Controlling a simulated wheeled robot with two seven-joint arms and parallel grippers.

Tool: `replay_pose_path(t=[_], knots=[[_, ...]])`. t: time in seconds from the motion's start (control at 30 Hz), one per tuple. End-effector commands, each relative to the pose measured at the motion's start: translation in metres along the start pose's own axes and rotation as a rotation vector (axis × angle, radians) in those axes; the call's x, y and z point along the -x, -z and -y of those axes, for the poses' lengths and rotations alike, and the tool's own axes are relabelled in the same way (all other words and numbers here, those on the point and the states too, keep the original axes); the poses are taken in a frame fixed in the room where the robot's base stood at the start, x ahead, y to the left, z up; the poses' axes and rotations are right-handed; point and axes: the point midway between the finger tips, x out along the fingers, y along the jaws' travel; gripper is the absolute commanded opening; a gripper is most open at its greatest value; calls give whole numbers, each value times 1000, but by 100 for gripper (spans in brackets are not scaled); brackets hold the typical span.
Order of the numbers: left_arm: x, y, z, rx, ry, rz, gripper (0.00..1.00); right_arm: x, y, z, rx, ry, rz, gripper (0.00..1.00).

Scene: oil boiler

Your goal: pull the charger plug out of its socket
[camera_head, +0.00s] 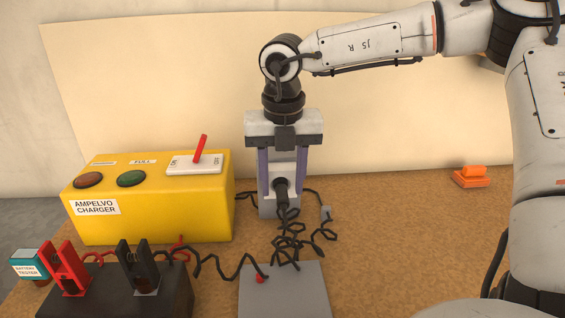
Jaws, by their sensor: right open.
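The black charger plug (281,187) sits in the front face of a pale grey socket block (280,208) at the middle of the table. Its dark cable hangs down from it and coils on the table. My right gripper (281,178) points straight down from above, with one finger on each side of the plug and socket. It is open, and I cannot tell whether the fingers touch anything. The gripper's body hides the top of the socket block. My left gripper is not in view.
A yellow charger box (150,205) with a red lever (200,148) stands on the left. In front are a dark battery (125,298) with red and black clamps, a teal tester (30,264) and a grey plate (285,292). An orange object (471,177) lies right; the table's right side is mostly clear.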

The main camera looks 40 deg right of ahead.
Motion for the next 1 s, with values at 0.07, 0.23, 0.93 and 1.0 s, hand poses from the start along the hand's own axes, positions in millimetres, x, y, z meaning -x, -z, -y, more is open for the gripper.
replay_pose_path(t=[0.07, 0.23, 0.93, 1.0], knots=[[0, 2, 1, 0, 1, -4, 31, -6, 0, 0, 1, 0, -1, 42], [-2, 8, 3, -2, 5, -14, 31, -10, 0, 0, 1, -1, 0, 42], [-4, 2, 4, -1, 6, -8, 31, -10, 5, 0, 1, -1, 1, 0], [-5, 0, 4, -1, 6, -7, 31, -9, 8, 0, 1, -2, 2, 0]])
